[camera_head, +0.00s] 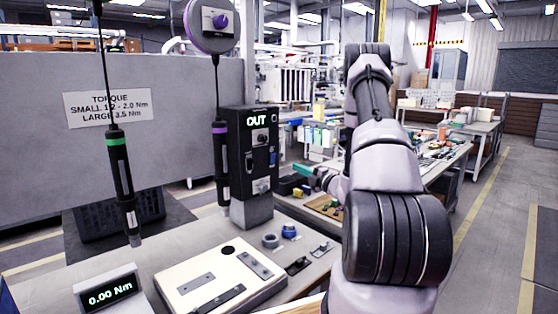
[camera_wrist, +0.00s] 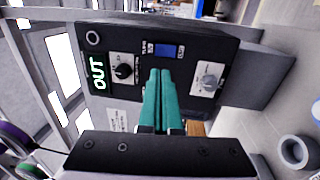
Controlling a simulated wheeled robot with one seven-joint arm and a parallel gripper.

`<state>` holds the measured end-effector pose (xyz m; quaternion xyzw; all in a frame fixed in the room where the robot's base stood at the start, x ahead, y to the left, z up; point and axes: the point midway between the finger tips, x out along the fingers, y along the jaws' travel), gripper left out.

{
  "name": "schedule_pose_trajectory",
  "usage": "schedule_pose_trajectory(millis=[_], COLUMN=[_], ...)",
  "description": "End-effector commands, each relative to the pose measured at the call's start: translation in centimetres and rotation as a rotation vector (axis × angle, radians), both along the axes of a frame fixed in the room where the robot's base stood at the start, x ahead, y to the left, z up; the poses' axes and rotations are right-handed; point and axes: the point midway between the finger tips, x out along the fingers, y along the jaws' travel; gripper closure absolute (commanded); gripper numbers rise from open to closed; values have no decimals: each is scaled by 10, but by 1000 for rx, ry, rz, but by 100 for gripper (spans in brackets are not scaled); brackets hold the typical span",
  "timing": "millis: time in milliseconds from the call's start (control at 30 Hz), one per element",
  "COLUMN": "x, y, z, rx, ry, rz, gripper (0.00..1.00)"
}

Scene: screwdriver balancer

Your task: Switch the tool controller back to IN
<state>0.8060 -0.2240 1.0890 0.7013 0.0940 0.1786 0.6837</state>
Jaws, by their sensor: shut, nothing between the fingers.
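The tool controller (camera_head: 238,157) is a black box standing on the bench, and its lit display (camera_head: 256,121) reads OUT. In the wrist view the controller (camera_wrist: 205,45) appears turned sideways, with the OUT display (camera_wrist: 97,73) at left. A black knob (camera_wrist: 123,71) sits beside the display, a blue panel (camera_wrist: 166,50) is near the middle, and a silver knob (camera_wrist: 208,82) is to the right. My gripper (camera_wrist: 159,73) has teal fingers shut together and empty, in front of the controller's face between the two knobs. It also shows in the head view (camera_head: 304,170), right of the controller. Contact cannot be told.
Two screwdrivers hang on cables, one with a green band (camera_head: 117,141) and one with a purple band (camera_head: 220,129). A white fixture plate (camera_head: 205,272), a torque display (camera_head: 109,293) reading 0.00 Nm and small parts (camera_head: 270,241) occupy the bench in front.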

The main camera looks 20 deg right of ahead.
Motion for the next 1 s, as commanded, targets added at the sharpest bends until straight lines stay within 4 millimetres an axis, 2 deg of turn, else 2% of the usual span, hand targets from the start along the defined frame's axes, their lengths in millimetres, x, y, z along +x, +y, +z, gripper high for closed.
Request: schedule_pose_trajectory(millis=[300, 500, 700, 1000], x=[64, 91, 101, 102], y=[28, 38, 42, 42], z=[9, 12, 14, 14], rx=[-3, -3, -2, -1], ry=[-2, -1, -1, 0], rz=[5, 2, 1, 0], gripper=[100, 100, 100, 100])
